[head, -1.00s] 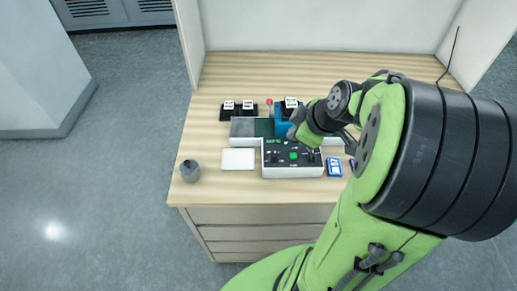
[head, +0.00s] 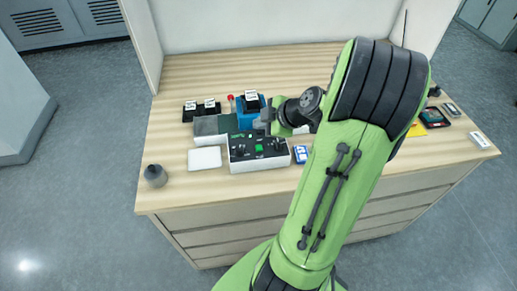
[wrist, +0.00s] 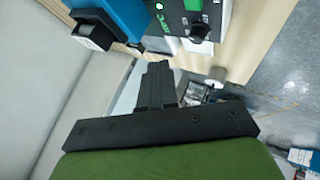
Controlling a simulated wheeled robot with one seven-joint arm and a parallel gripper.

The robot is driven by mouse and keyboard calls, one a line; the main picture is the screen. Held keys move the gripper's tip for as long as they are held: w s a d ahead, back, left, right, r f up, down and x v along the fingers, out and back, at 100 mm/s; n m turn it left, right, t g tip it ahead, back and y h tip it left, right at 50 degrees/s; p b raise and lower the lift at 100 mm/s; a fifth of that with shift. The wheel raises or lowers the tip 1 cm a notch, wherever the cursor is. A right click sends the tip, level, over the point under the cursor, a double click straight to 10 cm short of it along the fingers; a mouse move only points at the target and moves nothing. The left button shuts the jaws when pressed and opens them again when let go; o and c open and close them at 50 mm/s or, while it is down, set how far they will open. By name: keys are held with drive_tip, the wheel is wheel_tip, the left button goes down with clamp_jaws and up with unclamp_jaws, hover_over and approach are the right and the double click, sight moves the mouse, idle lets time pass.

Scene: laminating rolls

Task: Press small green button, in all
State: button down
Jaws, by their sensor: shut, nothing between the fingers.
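A control box (head: 258,165) with a white front and a dark top panel stands near the middle of the table. A green button (head: 259,148) and dark knobs sit on its panel. I cannot tell whether this is the small green one. My gripper (head: 267,115) is behind the box's right part, next to a blue device (head: 247,118). In the wrist view my gripper (wrist: 157,72) is shut and empty, its tips apart from the panel. Part of the panel (wrist: 172,20) shows there at the top, with green marks and a dark knob, cut off by the frame.
A white pad (head: 205,158) and a grey round container (head: 155,175) are left of the box. A blue-and-white card (head: 300,154) is on its right. Black holders (head: 202,112) stand behind. A yellow item (head: 416,130) and small devices lie far right. The left front table is mostly clear.

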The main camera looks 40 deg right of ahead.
drive_tip(key=b, duration=0.4)
hover_over(261, 149)
wheel_tip(261, 149, down, 6)
drive_tip(key=shift+r, duration=0.1)
drive_tip(key=shift+f+b, duration=0.45)
drive_tip(key=shift+b, duration=0.1)
idle(1.1)
drive_tip(key=shift+f+b, duration=0.35)
drive_tip(key=shift+b, duration=0.3)
